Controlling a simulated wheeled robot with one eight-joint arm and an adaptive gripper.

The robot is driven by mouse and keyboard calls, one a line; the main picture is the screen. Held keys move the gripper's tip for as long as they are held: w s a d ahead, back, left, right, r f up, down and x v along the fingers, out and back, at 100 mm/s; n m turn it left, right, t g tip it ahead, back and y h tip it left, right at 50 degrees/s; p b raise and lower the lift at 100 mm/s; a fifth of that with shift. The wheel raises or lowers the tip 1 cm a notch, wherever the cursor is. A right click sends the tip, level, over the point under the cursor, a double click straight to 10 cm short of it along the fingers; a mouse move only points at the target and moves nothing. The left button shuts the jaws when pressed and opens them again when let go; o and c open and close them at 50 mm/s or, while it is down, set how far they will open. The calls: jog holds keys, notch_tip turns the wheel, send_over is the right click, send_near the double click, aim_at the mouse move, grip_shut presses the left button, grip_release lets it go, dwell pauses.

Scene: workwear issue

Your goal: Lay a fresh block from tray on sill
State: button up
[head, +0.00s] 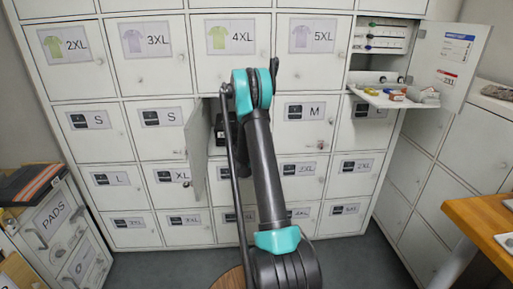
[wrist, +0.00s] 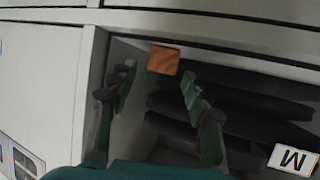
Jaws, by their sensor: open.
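A small orange-brown block (wrist: 164,60) lies at the edge of an open locker compartment in the wrist view, possibly on its sill. My gripper (wrist: 158,82) is open, its two green fingers apart, with the block between and just beyond the tips. I cannot tell whether either finger touches it. Dark folded garments (wrist: 235,100) fill the compartment, with a white M tag (wrist: 293,160) at the right. In the head view the open compartment (head: 217,140) is partly hidden behind my arm, and my gripper and the block are hidden. I cannot make out a tray for certain.
The open compartment's door (head: 197,150) stands out to its left, close to my arm. At upper right, a fold-down shelf (head: 372,97) holds small items below an open cabinet door (head: 450,55). A wooden table (head: 470,213) stands at right, a drawer unit (head: 60,225) at left.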

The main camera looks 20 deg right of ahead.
jog(key=s+a+r+n+g+y, duration=0.1)
jog(key=s+a+r, duration=0.25)
jog(key=s, duration=0.45)
jog(key=s+a+r+n+g+y, duration=0.15)
jog(key=s+a, duration=0.25)
jog(key=s, duration=0.4)
jog(key=s+a+r+g+y, duration=0.1)
jog(key=s+a+r, duration=0.25)
jog(key=s, duration=0.45)
jog(key=s+a+f+n+g+y, duration=0.1)
jog(key=s+a, duration=0.5)
jog(key=s, duration=0.6)
jog(key=s+a+f+n+g+y, duration=0.1)
jog(key=s+a+f+n+y, duration=0.2)
jog(key=s, duration=1)
jog(key=a+n+y, duration=0.1)
jog(key=a, duration=0.2)
jog(key=shift+s+f+g, duration=0.15)
jog(key=shift+g, duration=0.2)
